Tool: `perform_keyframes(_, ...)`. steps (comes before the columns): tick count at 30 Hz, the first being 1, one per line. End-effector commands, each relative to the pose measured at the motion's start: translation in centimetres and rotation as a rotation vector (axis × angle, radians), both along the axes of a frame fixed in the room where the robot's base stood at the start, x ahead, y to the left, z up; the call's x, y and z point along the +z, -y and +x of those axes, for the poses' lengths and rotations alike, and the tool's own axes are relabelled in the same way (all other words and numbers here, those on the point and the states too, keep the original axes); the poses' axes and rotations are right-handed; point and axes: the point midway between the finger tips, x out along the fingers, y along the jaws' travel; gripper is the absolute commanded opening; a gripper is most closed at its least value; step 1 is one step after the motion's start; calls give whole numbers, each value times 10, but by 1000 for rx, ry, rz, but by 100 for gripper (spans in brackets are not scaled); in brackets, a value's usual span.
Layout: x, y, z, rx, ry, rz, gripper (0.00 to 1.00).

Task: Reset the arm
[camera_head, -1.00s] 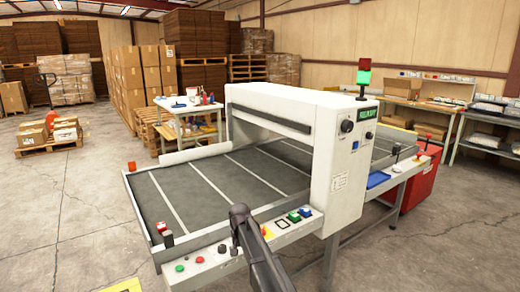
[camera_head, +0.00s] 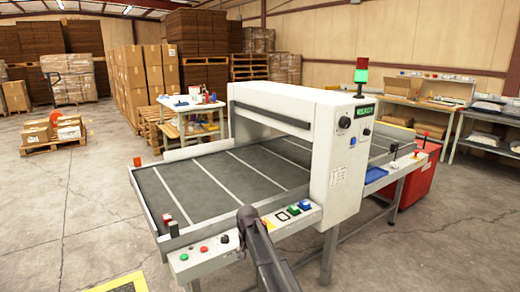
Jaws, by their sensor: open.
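The dark grey link of my arm (camera_head: 262,262) rises from the bottom edge, and its rounded end stands in front of the machine's near control rail. I cannot make out any gripper fingers; my gripper is not in view. The large white machine (camera_head: 270,104) has a flat dark conveyor bed (camera_head: 205,190) with pale cross lines, and nothing lies on the bed. A green display and a lit green lamp (camera_head: 361,76) show on the machine.
The near control rail (camera_head: 195,262) carries several coloured buttons close to my arm. A blue tray (camera_head: 375,175) and a red bin (camera_head: 422,178) are at the right. A small table (camera_head: 190,106), stacked cartons and loaded pallets stand behind. The left floor is open.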

Motion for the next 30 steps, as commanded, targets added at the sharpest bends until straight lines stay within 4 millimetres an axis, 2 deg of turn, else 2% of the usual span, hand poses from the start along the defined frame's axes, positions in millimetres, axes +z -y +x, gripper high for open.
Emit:
perform_keyframes(11,0,63,-53,20,0,0,79)
perform_keyframes(14,0,88,-78,30,-1,0,79)
perform_keyframes(21,0,156,-158,64,-1,0,79)
perform_keyframes(24,0,175,-183,76,-1,0,79)
perform_keyframes(30,0,201,-224,93,-1,0,79)
